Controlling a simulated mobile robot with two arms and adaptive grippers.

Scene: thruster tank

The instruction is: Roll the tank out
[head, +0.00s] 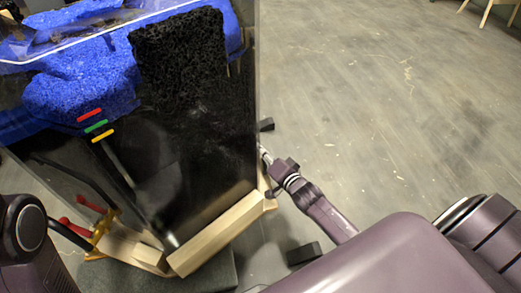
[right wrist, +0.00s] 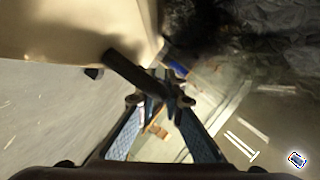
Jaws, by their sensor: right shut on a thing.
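The tank (head: 245,90) stands at the left of the head view, with dark clear walls and a pale wooden base (head: 215,232). Blue rock-like material (head: 80,80) and a black porous block (head: 180,50) show inside or behind its wall. My right gripper (head: 267,165) is at the tank's right lower corner, partly hidden by its own wrist. In the right wrist view its blue-padded fingers (right wrist: 160,98) close on a short dark bar (right wrist: 133,70) beside the pale base. Part of my left arm shows at the lower left; its gripper cannot be made out.
Red-handled brass-coloured fittings (head: 100,225) sit by the tank's lower left. A dark block (head: 303,253) lies on the floor right of the base, and another dark piece (head: 266,124) shows by the tank's right edge.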

